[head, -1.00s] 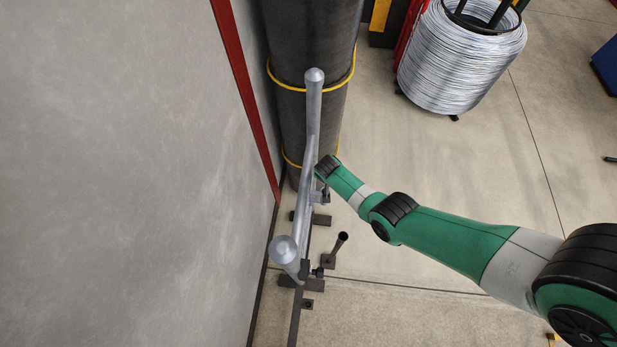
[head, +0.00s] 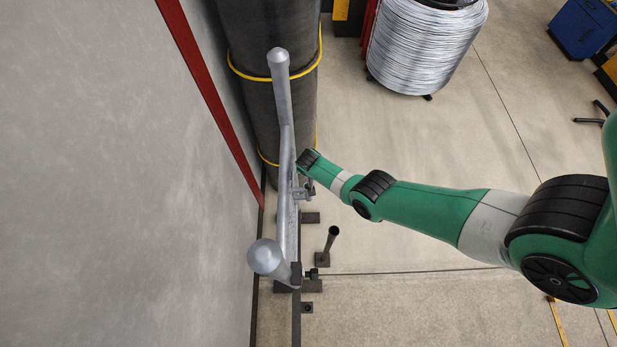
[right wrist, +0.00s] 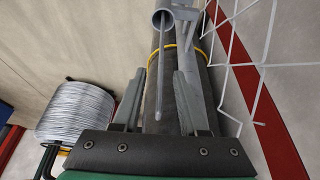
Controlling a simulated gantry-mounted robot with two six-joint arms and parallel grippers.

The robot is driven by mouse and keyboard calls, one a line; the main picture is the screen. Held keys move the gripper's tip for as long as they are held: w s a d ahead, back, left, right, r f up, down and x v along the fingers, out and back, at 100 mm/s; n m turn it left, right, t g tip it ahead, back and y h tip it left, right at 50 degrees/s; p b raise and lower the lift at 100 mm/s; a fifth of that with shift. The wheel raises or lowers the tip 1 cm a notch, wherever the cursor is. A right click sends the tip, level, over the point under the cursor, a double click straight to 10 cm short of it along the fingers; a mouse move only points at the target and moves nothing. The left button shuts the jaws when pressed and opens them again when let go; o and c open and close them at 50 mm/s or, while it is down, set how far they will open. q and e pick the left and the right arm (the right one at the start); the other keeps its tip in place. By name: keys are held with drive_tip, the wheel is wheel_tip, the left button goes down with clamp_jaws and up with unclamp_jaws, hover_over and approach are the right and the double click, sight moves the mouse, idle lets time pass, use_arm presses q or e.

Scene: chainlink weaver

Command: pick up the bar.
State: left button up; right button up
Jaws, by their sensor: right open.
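A thin grey bar (right wrist: 160,92) shows in the right wrist view, upright in the picture, between the fingers of my right gripper (right wrist: 159,76). The fingers are apart on either side of it, and I see no contact. I cannot tell how deep the bar lies between them. In the head view my right arm comes in from the right, and its wrist ends beside a grey pipe frame (head: 287,150). The gripper is mostly hidden there, and I cannot pick out the thin bar. My left gripper is not in view.
White chain-link wire (right wrist: 265,70) hangs at the right of the wrist view. A grey wall (head: 120,180) runs close along the frame's left. A dark roll with yellow bands (head: 265,110) stands behind. A wire coil (head: 425,45) stands farther back. Open floor lies right.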

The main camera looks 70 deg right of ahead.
clamp_jaws()
idle(1.3)
